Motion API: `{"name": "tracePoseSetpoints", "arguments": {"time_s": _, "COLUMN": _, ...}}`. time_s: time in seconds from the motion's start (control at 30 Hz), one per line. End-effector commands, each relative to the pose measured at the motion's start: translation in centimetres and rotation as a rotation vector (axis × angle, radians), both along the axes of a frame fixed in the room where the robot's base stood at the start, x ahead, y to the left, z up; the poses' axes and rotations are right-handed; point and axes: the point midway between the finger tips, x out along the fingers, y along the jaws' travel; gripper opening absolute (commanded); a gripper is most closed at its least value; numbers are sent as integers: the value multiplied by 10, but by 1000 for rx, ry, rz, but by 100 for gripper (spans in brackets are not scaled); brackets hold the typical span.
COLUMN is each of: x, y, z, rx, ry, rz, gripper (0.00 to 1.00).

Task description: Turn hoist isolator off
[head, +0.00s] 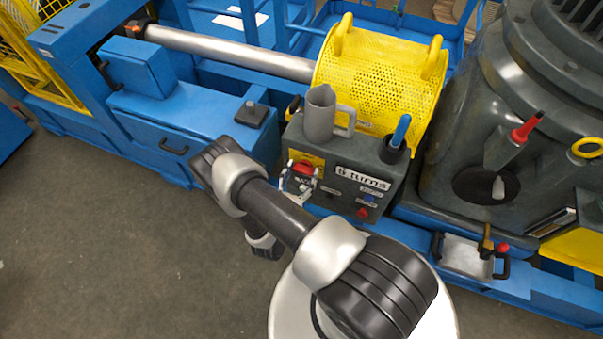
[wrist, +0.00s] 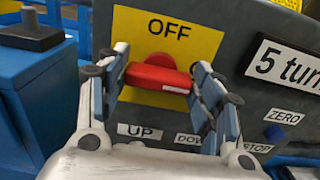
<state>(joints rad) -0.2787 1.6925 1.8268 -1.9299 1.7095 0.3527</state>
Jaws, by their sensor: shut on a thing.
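The hoist isolator is a red rotary handle (wrist: 160,74) on a yellow plate (wrist: 190,40) marked OFF above it. The handle lies roughly level, slightly tilted, with a small white label on its front. My gripper (wrist: 162,62) has its two fingers on either end of the handle and is shut on it. In the head view my gripper (head: 298,182) is at the front of the grey control box (head: 352,170), over the red handle (head: 304,168). The fingers hide the handle's ends.
UP, DOWN and STOP labels sit below the handle, with a blue ZERO button (wrist: 273,133) to the right. A grey jug (head: 320,115) and a cup with a blue-handled tool (head: 400,132) stand on the box. A blue cabinet (wrist: 30,90) is close on the left.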

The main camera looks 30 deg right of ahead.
Motion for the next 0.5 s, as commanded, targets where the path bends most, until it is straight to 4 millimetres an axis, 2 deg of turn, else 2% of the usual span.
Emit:
{"name": "tracePoseSetpoints", "arguments": {"time_s": 0.13, "x": 0, "y": 0, "z": 0, "rx": 0, "ry": 0, "rz": 0, "gripper": 36}}
{"name": "tracePoseSetpoints", "arguments": {"time_s": 0.5, "x": 0, "y": 0, "z": -1, "rx": -44, "ry": 57, "rz": 0, "gripper": 36}}
